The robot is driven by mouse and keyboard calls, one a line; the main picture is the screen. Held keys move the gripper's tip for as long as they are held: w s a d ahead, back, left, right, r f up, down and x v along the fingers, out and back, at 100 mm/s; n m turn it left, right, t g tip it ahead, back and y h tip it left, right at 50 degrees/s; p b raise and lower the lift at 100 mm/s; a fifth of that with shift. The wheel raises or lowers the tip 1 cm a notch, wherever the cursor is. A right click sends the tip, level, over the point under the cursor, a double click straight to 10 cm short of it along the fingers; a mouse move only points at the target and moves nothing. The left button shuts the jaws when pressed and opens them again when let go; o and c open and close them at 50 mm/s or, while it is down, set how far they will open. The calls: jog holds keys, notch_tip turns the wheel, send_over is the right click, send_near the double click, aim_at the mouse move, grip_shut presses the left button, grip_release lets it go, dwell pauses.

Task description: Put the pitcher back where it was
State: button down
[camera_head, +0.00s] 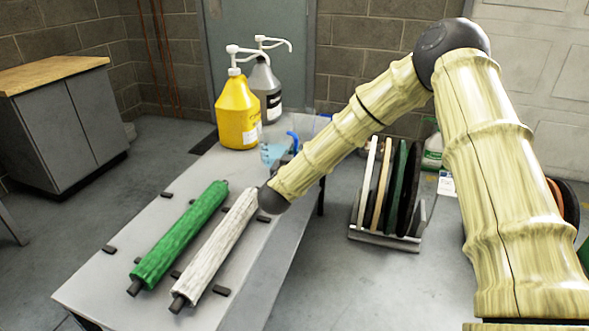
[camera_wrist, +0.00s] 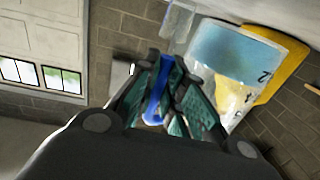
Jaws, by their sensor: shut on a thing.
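The pitcher (camera_head: 273,153) is clear, pale blue, with a blue handle, above or on the far part of the grey table (camera_head: 125,208) in the head view. In the wrist view its see-through body (camera_wrist: 226,55) fills the upper right, with dark marks on its side. My gripper (camera_wrist: 163,95) is shut on the blue handle, which stands between its green-lined fingers. In the head view my gripper (camera_head: 286,160) is small and partly hidden by my arm. I cannot tell whether the pitcher's base touches the table.
A yellow pump jug (camera_head: 238,112) and a grey pump jug (camera_head: 266,90) stand at the table's far end. A green roller (camera_head: 180,236) and a white roller (camera_head: 216,246) lie nearer, among small black blocks. A rack of pads (camera_head: 388,190) stands right of the table. A cabinet (camera_head: 62,125) is left.

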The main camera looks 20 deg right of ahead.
jog(key=shift+f+b, duration=0.45)
jog(key=shift+f, duration=1.5)
jog(key=shift+r, duration=0.1)
jog(key=c, duration=2)
grip_release()
jog(key=shift+f, duration=0.2)
jog(key=o, duration=0.5)
jog(key=shift+s+a+r, duration=0.15)
jog(key=shift+s+a, duration=0.15)
jog(key=shift+s, duration=0.1)
jog(key=p+v, duration=0.2)
jog(key=v, duration=0.9)
jog(key=shift+s, duration=0.1)
